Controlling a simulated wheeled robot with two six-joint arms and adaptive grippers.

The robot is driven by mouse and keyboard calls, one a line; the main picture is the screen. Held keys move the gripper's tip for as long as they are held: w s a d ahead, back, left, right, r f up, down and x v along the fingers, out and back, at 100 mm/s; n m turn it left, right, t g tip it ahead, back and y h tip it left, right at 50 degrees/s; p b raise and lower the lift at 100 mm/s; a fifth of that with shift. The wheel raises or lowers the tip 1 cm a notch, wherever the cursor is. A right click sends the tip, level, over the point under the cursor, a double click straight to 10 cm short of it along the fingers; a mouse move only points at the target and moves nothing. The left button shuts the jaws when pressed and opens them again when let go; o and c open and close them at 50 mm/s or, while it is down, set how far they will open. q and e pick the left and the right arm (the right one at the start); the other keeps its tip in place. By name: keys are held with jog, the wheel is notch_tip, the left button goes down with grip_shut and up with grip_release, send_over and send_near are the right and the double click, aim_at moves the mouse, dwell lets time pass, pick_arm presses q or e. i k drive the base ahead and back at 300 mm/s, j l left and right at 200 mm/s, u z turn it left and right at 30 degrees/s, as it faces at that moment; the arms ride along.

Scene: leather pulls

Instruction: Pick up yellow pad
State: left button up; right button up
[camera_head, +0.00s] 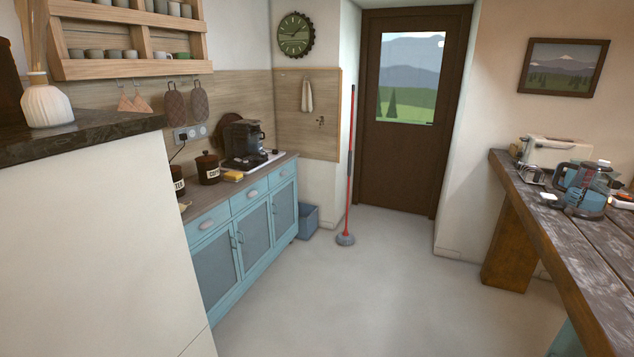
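A small yellow pad (233,176) lies on the counter top of the blue cabinet, near its front edge. It sits between the dark lidded canister (207,168) and the white tray under the coffee maker (243,141). The pad is small in the view, and its details cannot be made out. Neither of my grippers is in the view.
The blue cabinet (255,222) stands along the left wall, with a blue bin (308,219) at its far end. A red-handled mop (349,170) stands by the door (412,110). A wooden table (590,255) is at right. The middle floor (365,290) is clear.

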aim_at(234, 176)
jog(key=i+l, duration=0.15)
jog(key=i, duration=0.65)
jog(key=i+l, duration=0.1)
jog(key=i, duration=0.65)
jog(key=i+l, duration=0.15)
jog(key=i, duration=0.65)
jog(key=i+l+u, duration=0.1)
jog(key=i+u, duration=0.3)
jog(key=i, duration=0.15)
jog(key=i+l+u, duration=0.25)
jog(key=i+u, duration=0.15)
jog(key=i+l+u, duration=0.85)
jog(key=i+l, duration=0.1)
jog(key=l, duration=0.05)
